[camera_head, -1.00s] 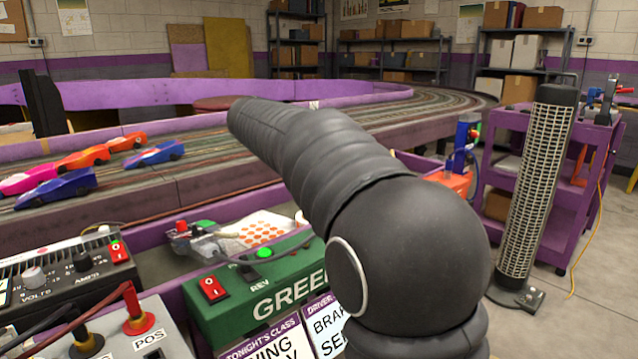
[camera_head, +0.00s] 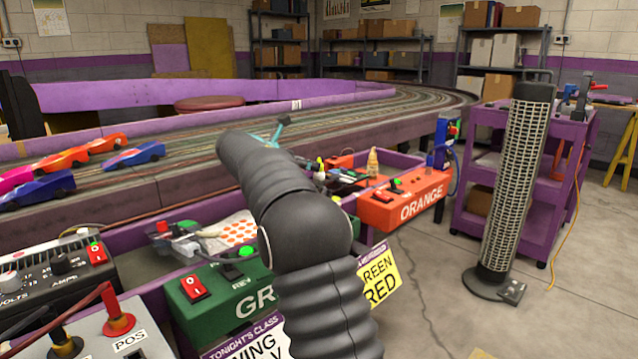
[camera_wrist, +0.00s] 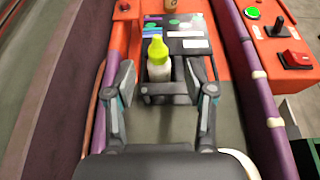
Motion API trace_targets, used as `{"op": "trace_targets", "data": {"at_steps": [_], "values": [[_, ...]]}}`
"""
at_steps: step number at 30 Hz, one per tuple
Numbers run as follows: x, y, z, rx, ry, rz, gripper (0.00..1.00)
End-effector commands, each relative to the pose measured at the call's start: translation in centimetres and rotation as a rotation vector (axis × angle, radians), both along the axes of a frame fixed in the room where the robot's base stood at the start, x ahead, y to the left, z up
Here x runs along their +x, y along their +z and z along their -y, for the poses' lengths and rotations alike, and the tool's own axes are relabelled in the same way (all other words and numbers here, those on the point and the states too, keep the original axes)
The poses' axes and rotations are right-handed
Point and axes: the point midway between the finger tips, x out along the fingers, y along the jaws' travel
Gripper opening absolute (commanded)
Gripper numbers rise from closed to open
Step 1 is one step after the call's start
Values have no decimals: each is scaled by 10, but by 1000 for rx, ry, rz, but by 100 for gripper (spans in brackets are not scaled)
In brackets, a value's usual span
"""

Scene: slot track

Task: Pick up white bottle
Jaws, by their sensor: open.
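The white bottle (camera_wrist: 158,68) stands upright in the wrist view, with a yellow-green cap and a pale body. Its lower part is in or behind a dark low holder (camera_wrist: 163,98). My gripper (camera_wrist: 160,80) is open, one finger on each side of the picture, with the bottle lined up between and a little beyond them. I cannot tell whether either finger touches it. In the head view a small yellow top, likely the same bottle (camera_head: 320,163), shows just right of my arm. My gripper is mostly hidden there behind my arm.
A tan bottle (camera_head: 373,163) stands farther along the trough. The orange control box (camera_head: 405,203) and purple rail (camera_wrist: 262,90) border it on the right. The green control box (camera_head: 215,295) is nearer. The slot track (camera_head: 190,165) with several cars lies left.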

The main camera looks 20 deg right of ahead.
Motion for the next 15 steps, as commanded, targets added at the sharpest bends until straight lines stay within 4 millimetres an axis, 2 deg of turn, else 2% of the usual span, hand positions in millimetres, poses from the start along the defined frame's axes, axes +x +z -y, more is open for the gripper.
{"op": "trace_targets", "data": {"at_steps": [8, 15], "values": [[5, -7, 13, 1, -1, -1, 55], [17, -19, 39, 1, -3, -1, 55]]}}
